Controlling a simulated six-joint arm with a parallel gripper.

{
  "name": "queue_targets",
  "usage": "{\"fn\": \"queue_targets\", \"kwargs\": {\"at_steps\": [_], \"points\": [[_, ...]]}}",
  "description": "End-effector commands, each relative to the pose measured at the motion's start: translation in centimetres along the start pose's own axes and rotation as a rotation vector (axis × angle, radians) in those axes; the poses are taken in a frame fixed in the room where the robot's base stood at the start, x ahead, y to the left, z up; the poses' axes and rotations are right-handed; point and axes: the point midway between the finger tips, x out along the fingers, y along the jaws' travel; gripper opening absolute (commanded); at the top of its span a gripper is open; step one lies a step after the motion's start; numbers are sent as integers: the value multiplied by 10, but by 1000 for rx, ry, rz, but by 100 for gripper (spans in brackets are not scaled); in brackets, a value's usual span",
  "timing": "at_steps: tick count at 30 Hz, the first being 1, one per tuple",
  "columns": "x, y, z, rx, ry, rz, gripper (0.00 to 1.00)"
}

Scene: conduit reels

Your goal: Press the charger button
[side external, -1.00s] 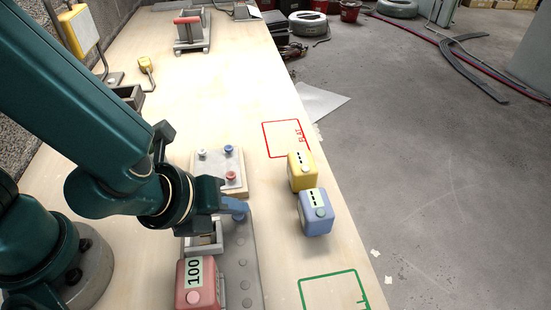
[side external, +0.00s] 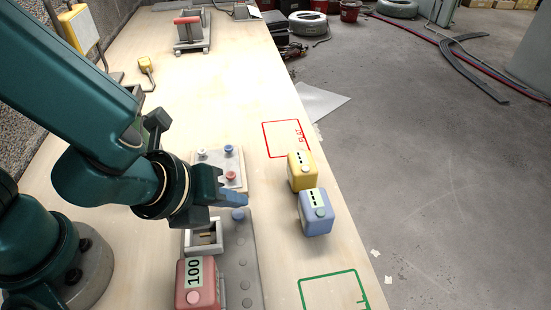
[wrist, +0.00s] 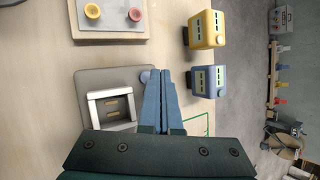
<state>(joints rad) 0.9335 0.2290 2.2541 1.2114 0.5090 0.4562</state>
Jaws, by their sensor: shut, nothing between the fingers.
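The charger is a long grey plate (side external: 250,262) with a white-framed, empty bay (side external: 188,240) holding brass contacts. A round blue button (side external: 238,215) sits on the plate beside the bay; it also shows in the wrist view (wrist: 145,77), partly behind my fingers. Several grey discs run down the plate. A red box (side external: 195,298) reading "100" stands at the plate's near end. My gripper (side external: 243,199) is shut and empty, its blue fingertips just above and beyond the button in the side view. In the wrist view its fingertips (wrist: 176,73) lie right of the button.
A board with coloured knobs (side external: 212,180) lies just behind my gripper. A yellow box (side external: 301,170) and a blue box (side external: 316,213) stand to the right near the table edge. Red (side external: 266,141) and green (side external: 303,294) outlines mark the tabletop.

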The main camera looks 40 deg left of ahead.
Motion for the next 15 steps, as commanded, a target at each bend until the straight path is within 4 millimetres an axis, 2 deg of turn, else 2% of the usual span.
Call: {"fn": "queue_targets", "kwargs": {"at_steps": [15], "points": [[-36, -20, 20, -4, -1, -4, 0]]}}
